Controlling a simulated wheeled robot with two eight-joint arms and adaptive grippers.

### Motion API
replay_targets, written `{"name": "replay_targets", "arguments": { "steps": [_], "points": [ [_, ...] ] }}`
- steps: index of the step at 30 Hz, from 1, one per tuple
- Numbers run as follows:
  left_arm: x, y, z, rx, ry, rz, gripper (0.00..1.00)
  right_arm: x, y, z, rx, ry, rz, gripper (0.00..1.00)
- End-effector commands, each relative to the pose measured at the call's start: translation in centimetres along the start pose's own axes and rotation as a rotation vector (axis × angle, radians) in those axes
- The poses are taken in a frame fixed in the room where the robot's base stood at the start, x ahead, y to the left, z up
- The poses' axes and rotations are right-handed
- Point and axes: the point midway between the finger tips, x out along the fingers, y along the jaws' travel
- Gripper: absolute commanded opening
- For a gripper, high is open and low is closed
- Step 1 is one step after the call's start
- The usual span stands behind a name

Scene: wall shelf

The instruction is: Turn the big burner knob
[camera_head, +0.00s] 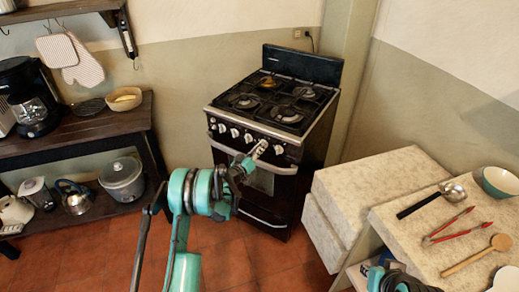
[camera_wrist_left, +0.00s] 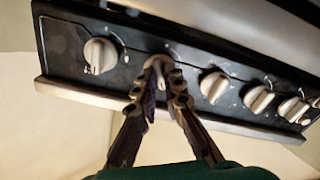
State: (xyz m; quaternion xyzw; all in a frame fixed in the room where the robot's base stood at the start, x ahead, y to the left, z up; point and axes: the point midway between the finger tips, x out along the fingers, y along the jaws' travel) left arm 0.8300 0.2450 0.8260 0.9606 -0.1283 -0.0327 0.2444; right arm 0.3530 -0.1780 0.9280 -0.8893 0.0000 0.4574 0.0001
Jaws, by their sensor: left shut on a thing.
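The black stove (camera_head: 318,135) stands against the back wall, with a row of pale knobs (camera_head: 235,132) along its front panel. My left gripper (camera_head: 259,149) reaches the panel, with one knob to its right and several to its left in the head view. In the left wrist view the fingers (camera_wrist_left: 163,85) are shut on a pale knob (camera_wrist_left: 158,62), one on each side of it, partly hiding it. A neighbouring knob (camera_wrist_left: 100,55) stands free to the left there. The burner marks are too small to tell which burner the held knob serves.
A pale counter (camera_head: 385,180) at the right carries a ladle, red tongs (camera_head: 447,228) and a wooden spoon. A dark shelf (camera_head: 105,125) with kitchenware stands at the left. Red floor is free before the stove.

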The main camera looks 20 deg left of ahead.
Motion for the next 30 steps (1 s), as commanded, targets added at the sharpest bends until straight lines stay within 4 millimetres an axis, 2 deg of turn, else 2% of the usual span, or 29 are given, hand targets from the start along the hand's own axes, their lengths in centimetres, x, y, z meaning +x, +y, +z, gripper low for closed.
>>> {"name": "replay_targets", "arguments": {
  "steps": [18, 30],
  "points": [
    [-0.01, -0.08, 0.01, -0.574, 0.0, -0.001, 0.0, 0.0, 0.0, 0.0, 0.0, 0.0, 0.0, 0.22],
    [-0.01, -0.1, 0.03, -0.843, 0.001, -0.001, 0.0, 0.0, 0.0, 0.0, 0.0, 0.0, 0.0, 0.22]
  ]
}}
